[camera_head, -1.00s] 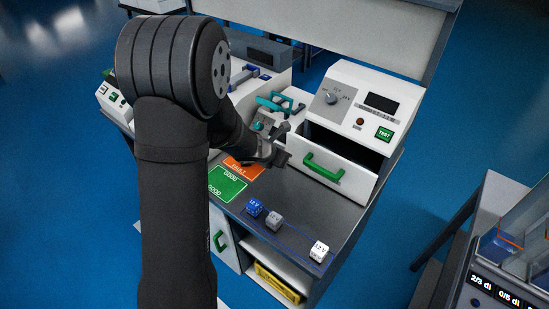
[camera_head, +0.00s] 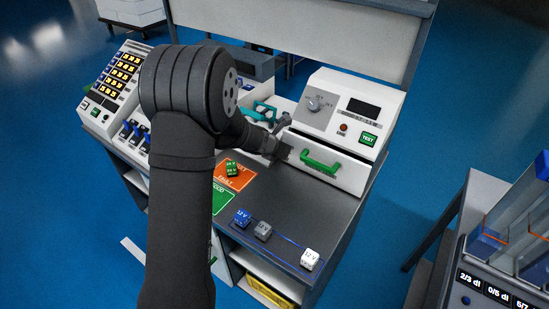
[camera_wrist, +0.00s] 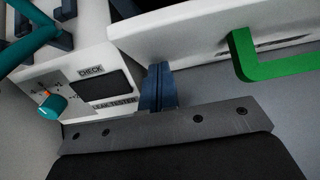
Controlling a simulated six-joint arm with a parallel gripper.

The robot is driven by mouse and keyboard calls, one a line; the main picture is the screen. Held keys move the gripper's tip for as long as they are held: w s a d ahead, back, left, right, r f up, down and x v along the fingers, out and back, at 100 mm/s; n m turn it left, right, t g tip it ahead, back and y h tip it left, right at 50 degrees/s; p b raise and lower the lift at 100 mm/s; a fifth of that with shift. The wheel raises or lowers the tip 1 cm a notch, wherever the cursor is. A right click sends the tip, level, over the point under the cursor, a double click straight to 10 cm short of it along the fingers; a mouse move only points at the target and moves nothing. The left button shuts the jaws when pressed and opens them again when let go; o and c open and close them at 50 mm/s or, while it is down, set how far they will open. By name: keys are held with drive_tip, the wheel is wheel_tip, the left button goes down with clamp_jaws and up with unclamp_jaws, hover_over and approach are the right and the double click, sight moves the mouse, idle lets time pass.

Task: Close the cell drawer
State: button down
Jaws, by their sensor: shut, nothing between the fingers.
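The cell drawer (camera_head: 350,178) is the white front with a green handle (camera_head: 320,165), under the tester box (camera_head: 350,118). My gripper (camera_head: 284,153) is at the left end of the drawer front. In the wrist view, the blue fingers (camera_wrist: 158,88) are together and empty, beside the drawer's white front (camera_wrist: 205,32), with the green handle (camera_wrist: 268,66) to the right. Whether they touch the front is unclear.
A green cube (camera_head: 232,169) lies on the orange fault card (camera_head: 234,182). Blue (camera_head: 242,218), grey (camera_head: 263,231) and white (camera_head: 309,259) cubes stand along the bench's front. A check unit (camera_wrist: 95,85) is left of the fingers. The grey bench top before the drawer is clear.

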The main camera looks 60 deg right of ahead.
drive_tip(key=shift+d, duration=1.2)
drive_tip(key=shift+d+r, duration=0.15)
drive_tip(key=shift+d, duration=0.15)
drive_tip(key=shift+s, duration=0.1)
drive_tip(key=shift+a, duration=0.4)
drive_tip(key=a, duration=0.4)
drive_tip(key=shift+a+r, duration=0.15)
drive_tip(key=shift+r, duration=0.05)
drive_tip(key=v, duration=0.9)
